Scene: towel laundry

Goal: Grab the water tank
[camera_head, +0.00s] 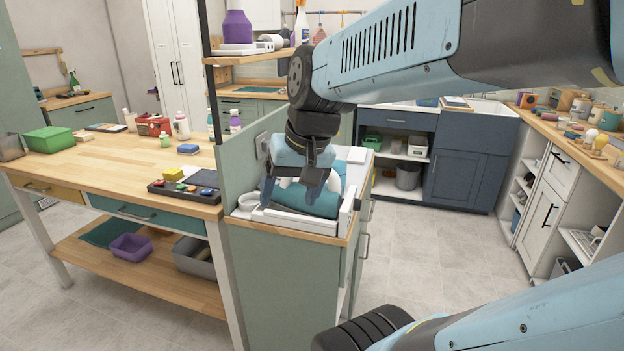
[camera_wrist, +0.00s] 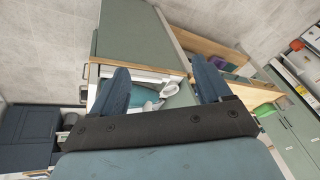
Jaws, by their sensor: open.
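A white and teal unit stands on a narrow green cabinet (camera_head: 285,280). Its white base (camera_head: 285,222) has a teal rounded body (camera_head: 315,200) on it. I cannot tell for certain which part is the water tank. My gripper (camera_head: 295,190) is open, points down and hangs over this unit, hiding part of it. In the wrist view the two blue fingers of my gripper (camera_wrist: 160,75) are spread apart, with nothing held between them. The teal body (camera_wrist: 143,97) and a white curved part (camera_wrist: 169,90) show in the gap between the fingers.
A green upright panel (camera_head: 245,165) stands close along the left of the unit. Left of it is a wooden workbench (camera_head: 100,160) with a black tray (camera_head: 180,190). A shelf (camera_head: 250,57) with bottles is behind. Floor (camera_head: 430,230) to the right is clear.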

